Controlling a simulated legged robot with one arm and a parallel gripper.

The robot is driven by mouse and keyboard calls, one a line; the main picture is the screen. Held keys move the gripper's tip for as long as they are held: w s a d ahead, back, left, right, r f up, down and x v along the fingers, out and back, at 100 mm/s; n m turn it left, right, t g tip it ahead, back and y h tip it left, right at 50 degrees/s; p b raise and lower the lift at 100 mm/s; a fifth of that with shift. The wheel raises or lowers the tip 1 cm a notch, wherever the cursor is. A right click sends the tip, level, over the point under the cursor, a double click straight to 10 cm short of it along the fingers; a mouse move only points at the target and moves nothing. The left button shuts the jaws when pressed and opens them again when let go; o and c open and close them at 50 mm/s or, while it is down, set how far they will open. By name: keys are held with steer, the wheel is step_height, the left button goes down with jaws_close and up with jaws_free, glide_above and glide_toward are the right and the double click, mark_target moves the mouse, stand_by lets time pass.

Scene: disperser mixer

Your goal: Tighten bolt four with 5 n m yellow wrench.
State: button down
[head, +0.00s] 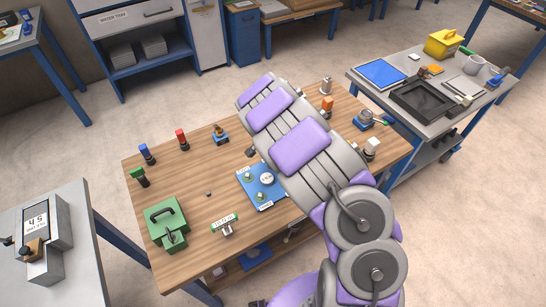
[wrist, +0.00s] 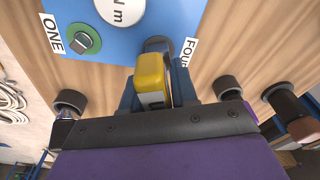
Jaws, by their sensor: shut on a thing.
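In the wrist view the yellow wrench (wrist: 151,72) is gripped between the blue fingers of my gripper (wrist: 158,88). Its dark round end (wrist: 157,45) is at the edge of the blue board (wrist: 70,40), beside the partly cut-off FOUR label (wrist: 188,55). Bolt four itself is hidden, so I cannot tell whether the wrench is seated on it. In the head view the blue board (head: 252,176) lies on the wooden table, partly covered by my arm, which also hides my gripper.
On the wooden table (head: 185,215) stand green (head: 138,174), blue (head: 146,152) and red (head: 181,138) handled tools and a green case (head: 167,224). Dark round holders (wrist: 227,87) are close to my gripper. A grey table (head: 440,72) with trays stands at right.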

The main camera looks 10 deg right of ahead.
steer(key=shift+s+d+f+m+b, duration=0.1)
steer(key=shift+m+b, duration=0.4)
steer(key=shift+m, duration=0.4)
steer(key=shift+f+m+b, duration=0.1)
steer(key=shift+m+b, duration=0.35)
steer(key=shift+m, duration=0.45)
steer(key=m+b, duration=0.2)
steer(key=m, duration=0.2)
steer(key=shift+g, duration=0.4)
steer(key=shift+s+m, duration=0.1)
steer(key=shift+m, duration=0.8)
steer(key=m, duration=0.4)
steer(key=shift+s+m+g, duration=0.1)
steer(key=shift+m+g, duration=0.2)
steer(key=shift+g, duration=0.1)
steer(key=c, duration=0.8)
jaws_free()
